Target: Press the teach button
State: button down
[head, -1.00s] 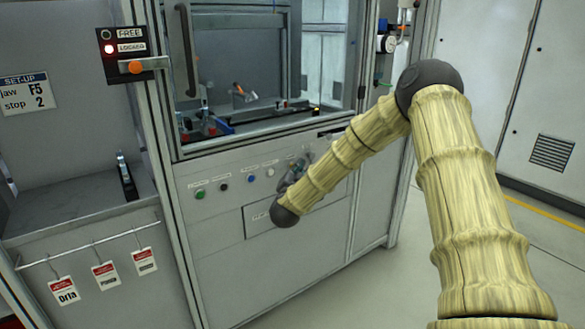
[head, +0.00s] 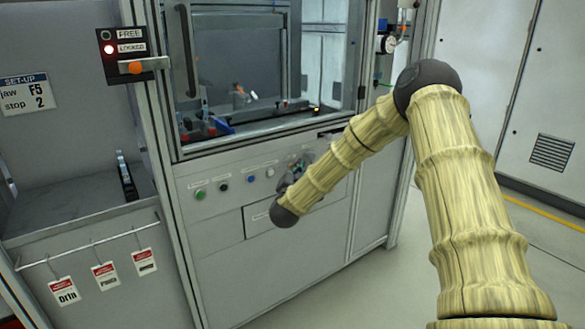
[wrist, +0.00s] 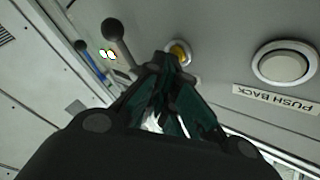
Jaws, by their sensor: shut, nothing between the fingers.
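A yellow button (wrist: 181,50) in a pale ring sits on the grey panel in the wrist view, just beyond my fingertips and partly hidden by them. No label on it can be read, so I cannot confirm it is the teach button. My gripper (wrist: 171,66) is shut and empty, its green fingers pointing at the yellow button. I cannot tell whether they touch it. In the head view my gripper (head: 298,163) is at the machine's front panel, right of the white button (head: 270,172), and hides the panel behind it.
A white button (wrist: 283,65) labelled PUSH BACK is beside the yellow one. Green (head: 200,194), black (head: 224,186) and blue (head: 251,179) buttons continue the row leftward. A dark-knobbed lever (wrist: 117,33) stands near the fingers.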

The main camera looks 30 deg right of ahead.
jog(key=shift+s, duration=0.7)
jog(key=shift+s+d+p, duration=0.15)
jog(key=shift+s+p, duration=0.3)
jog(key=shift+s, duration=0.8)
jog(key=shift+s+d+p, duration=0.1)
jog(key=shift+s+p, duration=0.35)
jog(key=shift+s, duration=0.8)
